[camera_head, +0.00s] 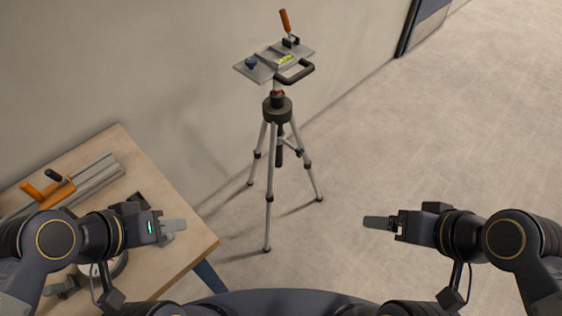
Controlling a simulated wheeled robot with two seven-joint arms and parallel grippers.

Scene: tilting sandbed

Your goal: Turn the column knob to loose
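A tripod (268,190) stands on the floor against the wall, with a grey tilted plate (305,51) on top. On the plate are a dark blue knob (251,63) at the left, a yellow-green level vial (286,59) and an orange-handled lever (285,20). A dark collar (277,112) with a small reddish part (278,94) sits under the plate; I cannot tell which part is the column knob. My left gripper (174,228) is over the table's right side, and my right gripper (376,222) is over the floor; both are away from the tripod. Their finger gaps are unclear.
A wooden table (187,214) at lower left holds a grey rail tool with orange handle (75,185) and a round item (108,268) partly hidden by my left arm. A black handle (296,76) juts from the plate. The floor right of the tripod is clear.

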